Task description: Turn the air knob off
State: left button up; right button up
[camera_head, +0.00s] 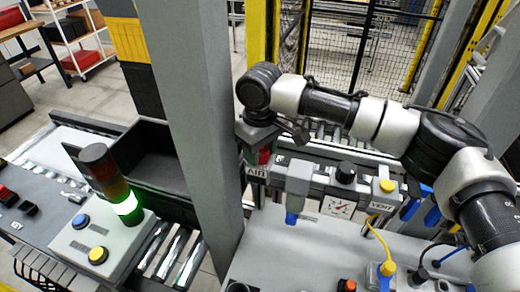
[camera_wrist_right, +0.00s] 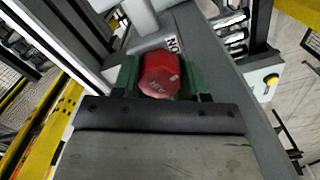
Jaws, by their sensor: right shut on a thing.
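The air knob is red with a faceted face and pale lettering; it shows in the wrist view (camera_wrist_right: 160,74). My right gripper (camera_wrist_right: 160,80) has its green fingers on both sides of the knob and is shut on it. In the head view the right gripper (camera_head: 262,150) comes down at the left end of the air unit, above a label reading AIR (camera_head: 256,172). Only a sliver of red shows there between the fingers; the rest of the knob is hidden. My left gripper is not in view.
Right of the knob are a black knob (camera_head: 345,172), a pressure gauge (camera_head: 339,208) and a yellow VENT button (camera_head: 388,186). A grey post (camera_head: 195,110) stands close left of the gripper. A signal tower (camera_head: 108,182), lit green at its base, stands on a button box (camera_head: 88,240).

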jog(key=shift+r+m, duration=0.1)
jog(key=shift+m, duration=0.7)
jog(key=o, duration=0.9)
jog(key=shift+o, duration=0.2)
jog(key=shift+w+r+b, duration=0.1)
jog(key=shift+r+b, duration=0.2)
jog(key=shift+r, duration=0.05)
notch_tip(320, 180, up, 10)
jog(key=b, duration=0.3)
